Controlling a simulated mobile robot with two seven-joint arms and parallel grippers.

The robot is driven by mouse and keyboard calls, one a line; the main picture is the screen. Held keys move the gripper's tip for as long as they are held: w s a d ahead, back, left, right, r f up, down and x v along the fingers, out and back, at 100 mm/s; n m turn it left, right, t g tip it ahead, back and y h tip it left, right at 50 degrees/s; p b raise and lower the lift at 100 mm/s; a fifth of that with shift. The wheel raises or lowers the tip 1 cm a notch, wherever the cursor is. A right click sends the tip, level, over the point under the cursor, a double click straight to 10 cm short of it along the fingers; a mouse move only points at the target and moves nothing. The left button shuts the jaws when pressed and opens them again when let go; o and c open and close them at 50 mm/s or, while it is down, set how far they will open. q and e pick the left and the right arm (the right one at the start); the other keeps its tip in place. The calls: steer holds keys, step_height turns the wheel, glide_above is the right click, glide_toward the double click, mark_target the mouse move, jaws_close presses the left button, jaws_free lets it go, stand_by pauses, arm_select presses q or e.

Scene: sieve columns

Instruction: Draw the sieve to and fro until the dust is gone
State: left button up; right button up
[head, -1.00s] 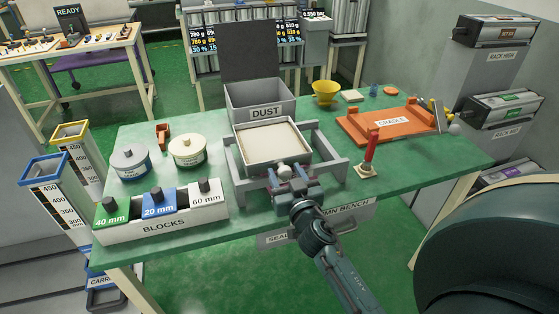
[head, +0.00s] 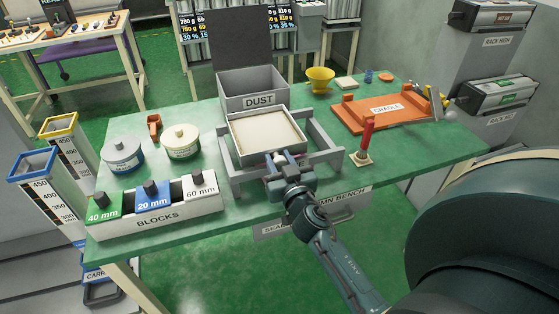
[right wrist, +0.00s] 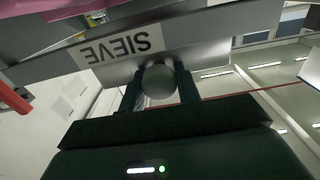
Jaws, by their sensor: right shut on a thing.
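The sieve (head: 239,153) is a grey square tray with a pale, sandy layer inside. It sits in a grey rail frame (head: 325,158) in the middle of the green bench. My right gripper (head: 279,163) is at the sieve's near side, shut on its round grey knob. The right wrist view shows the knob (right wrist: 160,84) between the two dark fingers (right wrist: 160,92), under the upside-down SIEVE label (right wrist: 115,47). A grey box labelled DUST (head: 283,91), its lid raised, stands just behind the sieve. Dust is too fine to make out. My left gripper is not in view.
A BLOCKS tray (head: 160,222) and two lidded tubs (head: 182,143) stand left of the frame. A red upright handle (head: 367,135) stands close on its right. An orange cradle (head: 350,119) and yellow funnel (head: 320,79) lie further right and back.

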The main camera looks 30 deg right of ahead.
mark_target(302, 147)
jaws_close()
steer(key=d, duration=0.2)
steer(key=s+d, duration=0.1)
steer(key=d, duration=0.1)
steer(key=d+p, duration=0.1)
steer(key=d, duration=0.2)
steer(key=shift+s+d, duration=0.1)
steer(key=shift+s, duration=0.25)
steer(key=o, duration=0.8)
jaws_free()
steer(key=shift+o, duration=0.2)
steer(key=b+v, duration=0.1)
steer(key=v, duration=1.2)
